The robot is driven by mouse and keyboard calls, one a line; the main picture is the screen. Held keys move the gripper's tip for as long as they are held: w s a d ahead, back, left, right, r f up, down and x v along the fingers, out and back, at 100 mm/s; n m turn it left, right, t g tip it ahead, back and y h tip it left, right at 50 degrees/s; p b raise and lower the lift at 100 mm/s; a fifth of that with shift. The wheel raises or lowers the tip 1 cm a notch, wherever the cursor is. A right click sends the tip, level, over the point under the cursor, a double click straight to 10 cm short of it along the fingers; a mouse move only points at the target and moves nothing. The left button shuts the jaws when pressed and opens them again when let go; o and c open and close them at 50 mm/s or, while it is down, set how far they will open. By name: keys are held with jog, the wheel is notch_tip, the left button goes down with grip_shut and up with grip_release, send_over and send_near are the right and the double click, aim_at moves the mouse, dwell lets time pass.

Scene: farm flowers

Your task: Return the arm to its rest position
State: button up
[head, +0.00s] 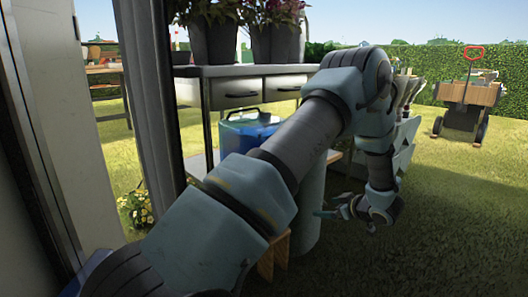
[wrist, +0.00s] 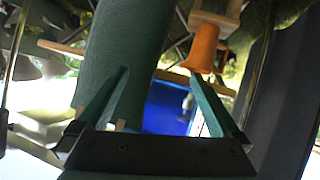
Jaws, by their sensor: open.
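My arm reaches from the lower left of the head view, up to an elbow at the right of centre, then bends down. My gripper (head: 322,212) hangs at the end, low over the grass, with its fingers pointing left. It also shows in the wrist view (wrist: 159,76), where the two green fingers stand apart with nothing held between them. A blue container (wrist: 167,105) shows beyond the fingers in the wrist view.
A table (head: 190,71) with drawers and potted plants stands behind the arm, with the blue container (head: 240,130) below it. A grey-green cylinder (head: 308,210), unclear what, is close left of the gripper. A wooden cart (head: 470,93) stands far right. Open grass (head: 460,220) lies right.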

jog(key=w+a+r+m+g+h+p, duration=0.1)
jog(key=a+r+m+h, duration=0.1)
jog(key=a+r+h, duration=0.3)
jog(key=w+a+r+m+h+p, duration=0.1)
jog(key=w+a+r+m+h, duration=0.15)
jog(key=r, duration=0.45)
jog(key=s+a+r+m+g+y+p, duration=0.15)
jog(key=s+a+g, duration=0.25)
jog(key=s+a, duration=0.75)
jog(key=s+a+r+m+g+p, duration=0.1)
jog(key=s+a+r+m+g, duration=0.25)
jog(key=s+a, duration=0.8)
jog(key=w+d+p+v, duration=0.1)
jog(key=w+p+v, duration=0.1)
jog(key=p+v, duration=1.6)
jog(key=w+d+r+p+v, duration=0.1)
jog(key=w+d+p+v, duration=0.1)
jog(key=p+v, duration=1.7)
jog(key=shift+w+d+r+g, duration=0.2)
jog(key=shift+w+d+g, duration=0.1)
jog(key=shift+d+g, duration=0.05)
